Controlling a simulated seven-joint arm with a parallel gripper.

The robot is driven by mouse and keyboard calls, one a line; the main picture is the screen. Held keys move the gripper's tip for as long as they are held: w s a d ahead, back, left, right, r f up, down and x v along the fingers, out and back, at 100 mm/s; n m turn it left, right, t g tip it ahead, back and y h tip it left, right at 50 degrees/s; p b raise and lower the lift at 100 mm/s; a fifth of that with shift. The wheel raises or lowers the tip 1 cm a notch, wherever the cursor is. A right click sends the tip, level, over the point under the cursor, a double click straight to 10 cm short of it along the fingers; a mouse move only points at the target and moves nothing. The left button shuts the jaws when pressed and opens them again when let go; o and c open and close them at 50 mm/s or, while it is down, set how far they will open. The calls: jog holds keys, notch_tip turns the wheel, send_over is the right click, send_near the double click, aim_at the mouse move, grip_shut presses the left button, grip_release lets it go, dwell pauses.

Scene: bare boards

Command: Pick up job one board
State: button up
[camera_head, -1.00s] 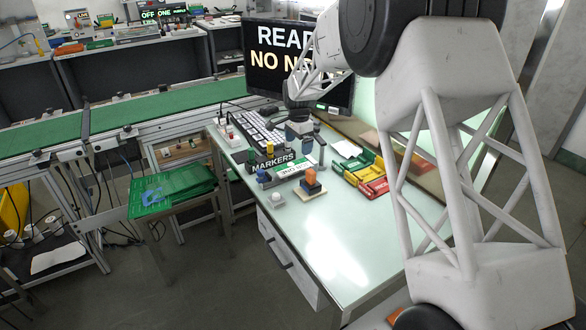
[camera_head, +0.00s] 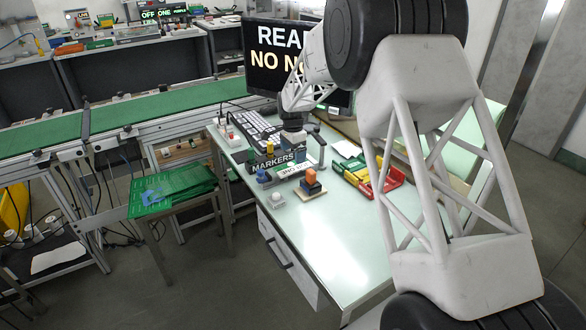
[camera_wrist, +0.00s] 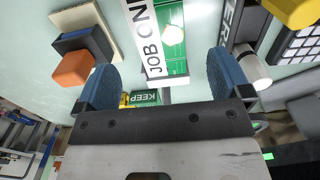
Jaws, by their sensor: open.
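The job one board is a flat piece with a white strip lettered "JOB ON…" and a green part with a bright round spot. In the wrist view the board (camera_wrist: 143,38) lies ahead of and between my fingers, its top cut off by the frame. In the head view the board (camera_head: 291,171) lies on the desk beside the MARKERS box, partly covered. My gripper (camera_wrist: 161,78) is open, with two blue fingertips apart and nothing visibly held between them. In the head view my gripper (camera_head: 293,152) is low over the board, its fingers hard to make out.
The MARKERS box (camera_head: 272,162) and keyboard (camera_head: 257,128) are behind the board. An orange-topped block (camera_head: 310,181) stands close by; it also shows in the wrist view (camera_wrist: 73,69). Coloured trays (camera_head: 368,178) lie right. Green boards (camera_head: 172,190) stack on a side stand. The desk front is clear.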

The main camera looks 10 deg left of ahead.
aim_at(293, 166)
jog(key=shift+f, duration=0.2)
jog(key=shift+f, duration=2.45)
jog(key=c, duration=1)
jog(key=shift+r, duration=5)
jog(key=shift+d, duration=0.1)
